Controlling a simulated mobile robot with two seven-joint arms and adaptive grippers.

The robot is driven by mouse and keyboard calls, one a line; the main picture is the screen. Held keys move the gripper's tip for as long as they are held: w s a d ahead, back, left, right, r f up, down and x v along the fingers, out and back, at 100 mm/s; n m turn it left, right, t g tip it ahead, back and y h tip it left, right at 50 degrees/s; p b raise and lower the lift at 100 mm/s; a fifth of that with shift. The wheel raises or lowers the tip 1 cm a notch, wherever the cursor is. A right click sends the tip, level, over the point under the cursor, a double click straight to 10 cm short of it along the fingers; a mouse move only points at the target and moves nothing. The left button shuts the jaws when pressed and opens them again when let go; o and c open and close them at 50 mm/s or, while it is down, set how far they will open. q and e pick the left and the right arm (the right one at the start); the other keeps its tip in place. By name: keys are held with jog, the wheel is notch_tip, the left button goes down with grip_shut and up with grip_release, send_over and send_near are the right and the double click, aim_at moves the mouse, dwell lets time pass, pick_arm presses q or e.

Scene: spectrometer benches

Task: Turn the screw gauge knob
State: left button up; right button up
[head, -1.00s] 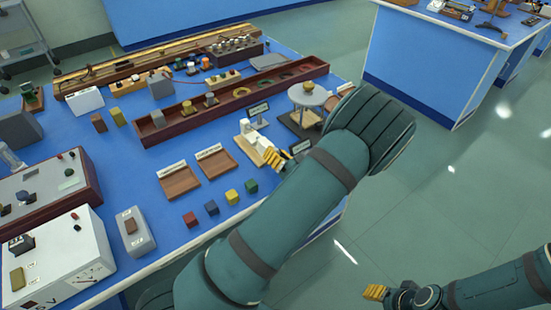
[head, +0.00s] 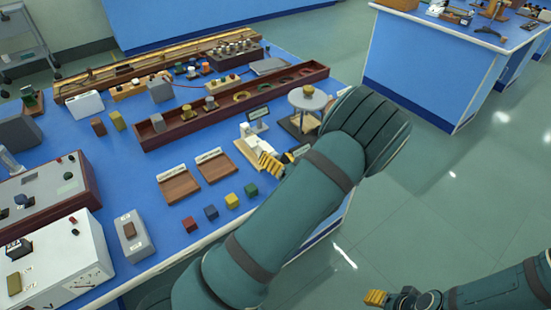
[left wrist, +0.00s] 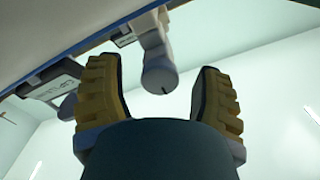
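The screw gauge (head: 256,141) is a small pale device near the right front edge of the blue bench, partly hidden by my left arm. In the left wrist view its round grey knob (left wrist: 160,77) with a dark mark shows in the gap between my finger tips, with clear space on both sides. My left gripper (head: 270,163) has yellow ribbed fingers and is open; in the left wrist view its fingers (left wrist: 160,92) stand wide apart, not touching the knob. My right gripper (head: 376,297) is low at the right, away from the bench; its opening is unclear.
A round-topped stand (head: 308,98) is right behind the gauge. Two brown trays (head: 179,186) and several coloured cubes (head: 211,211) lie to its left. A long dark red trough (head: 230,107) lies behind. Open floor is at the right.

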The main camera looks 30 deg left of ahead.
pick_arm(q)
jog(key=v, duration=1.2)
jog(key=shift+f, duration=0.1)
dwell(0.4)
